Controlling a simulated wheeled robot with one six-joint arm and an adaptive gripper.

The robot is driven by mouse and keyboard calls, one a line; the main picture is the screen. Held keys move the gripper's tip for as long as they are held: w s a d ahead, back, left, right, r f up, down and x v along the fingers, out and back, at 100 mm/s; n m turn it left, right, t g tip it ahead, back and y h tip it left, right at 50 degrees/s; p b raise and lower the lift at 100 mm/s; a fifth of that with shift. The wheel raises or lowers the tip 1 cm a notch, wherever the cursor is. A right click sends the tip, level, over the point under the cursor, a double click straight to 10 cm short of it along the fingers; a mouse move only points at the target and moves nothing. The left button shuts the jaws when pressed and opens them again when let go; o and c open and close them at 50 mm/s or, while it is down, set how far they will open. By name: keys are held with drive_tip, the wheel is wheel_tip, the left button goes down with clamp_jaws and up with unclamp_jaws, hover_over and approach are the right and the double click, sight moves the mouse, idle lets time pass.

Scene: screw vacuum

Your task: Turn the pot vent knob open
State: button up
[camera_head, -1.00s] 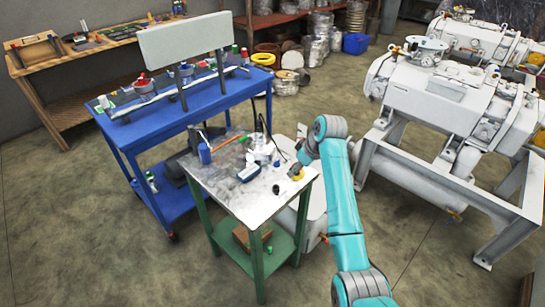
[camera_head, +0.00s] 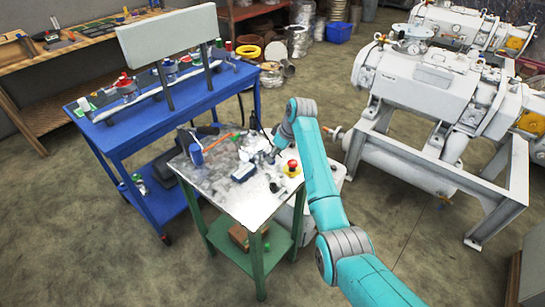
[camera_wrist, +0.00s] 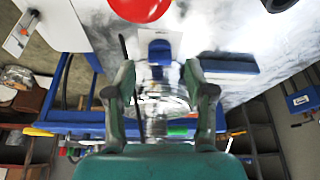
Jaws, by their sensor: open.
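The pot (camera_wrist: 165,95) shows in the wrist view as a shiny, partly clear body between and beyond the fingers. A blue part (camera_wrist: 160,52), which may be its vent knob, lies between the fingertips on the picture's upper side. My gripper (camera_wrist: 158,75) is open, with one finger on each side of the blue part and a gap on both sides. I cannot tell the knob's turn position. In the head view the pot (camera_head: 252,146) stands on the small metal-topped table (camera_head: 225,193), partly hidden by my arm. My gripper (camera_head: 277,150) is small and hard to make out there.
A red-topped button (camera_head: 291,167) stands close to my gripper; it shows large in the wrist view (camera_wrist: 140,8). A blue case (camera_head: 243,172), a blue cup (camera_head: 196,153) and an orange tool (camera_head: 217,141) share the table. A blue bench (camera_head: 150,119) stands behind left.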

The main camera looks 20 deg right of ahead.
drive_tip(key=shift+x, duration=1.3)
drive_tip(key=shift+c, duration=0.2)
clamp_jaws()
drive_tip(key=shift+m, duration=0.8)
drive_tip(key=shift+o, duration=0.2)
unclamp_jaws()
drive_tip(key=shift+t, duration=0.3)
drive_tip(key=v, duration=1.2)
drive_tip(key=shift+a, duration=0.2)
